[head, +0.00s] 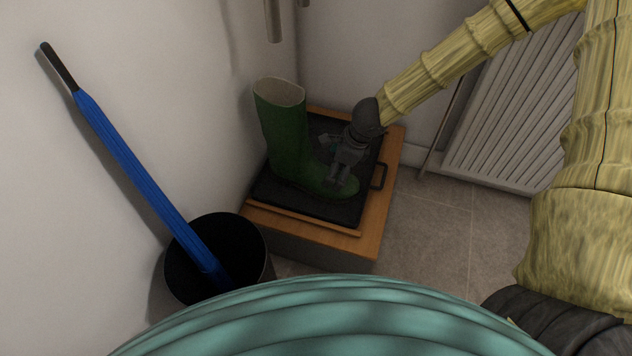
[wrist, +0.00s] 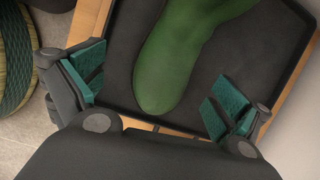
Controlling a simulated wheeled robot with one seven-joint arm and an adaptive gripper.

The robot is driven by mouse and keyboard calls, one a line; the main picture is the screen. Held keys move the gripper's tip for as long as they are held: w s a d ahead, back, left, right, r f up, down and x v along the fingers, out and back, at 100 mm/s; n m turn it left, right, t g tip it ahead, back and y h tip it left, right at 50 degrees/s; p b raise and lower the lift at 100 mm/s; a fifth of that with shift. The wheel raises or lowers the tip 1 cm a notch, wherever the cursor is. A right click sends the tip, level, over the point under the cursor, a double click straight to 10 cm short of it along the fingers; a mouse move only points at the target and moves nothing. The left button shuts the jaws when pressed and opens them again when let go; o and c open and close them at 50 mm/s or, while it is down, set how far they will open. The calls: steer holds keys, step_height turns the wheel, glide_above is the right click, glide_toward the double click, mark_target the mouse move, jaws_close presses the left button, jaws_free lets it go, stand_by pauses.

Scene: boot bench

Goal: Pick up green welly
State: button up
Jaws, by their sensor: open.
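The green welly (head: 287,137) stands upright on a black tray (head: 262,192) on a wooden bench (head: 372,243) in the head view. Its toe points toward the lower right. My gripper (head: 338,172) is over the foot of the welly and hides part of it. In the wrist view the foot of the welly (wrist: 172,70) lies ahead of my open gripper (wrist: 157,92), between the lines of its two green-padded fingers. The fingers look apart from the welly, with nothing between the pads. The welly's shaft is mostly out of the wrist view.
A black bin (head: 262,262) holding a closed blue umbrella (head: 130,163) stands left of the bench. A wall is close behind the welly. A white radiator (head: 515,110) is at the right, with a thin stick (head: 440,130) beside it. Tiled floor (head: 425,235) is clear right of the bench.

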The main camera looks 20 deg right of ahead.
mark_target(319, 177)
steer(key=shift+w+a+m+b, duration=0.1)
steer(key=shift+w+m+b, duration=0.5)
steer(key=shift+w, duration=0.4)
steer(key=shift+f+t+y, duration=0.15)
steer(key=shift+t+y, duration=0.15)
steer(key=shift+b+x, duration=1.75)
steer(key=shift+x, duration=0.95)
steer(key=b+x, duration=0.4)
steer(key=x, duration=0.1)
steer(key=c, duration=1.2)
steer(key=shift+c, duration=0.5)
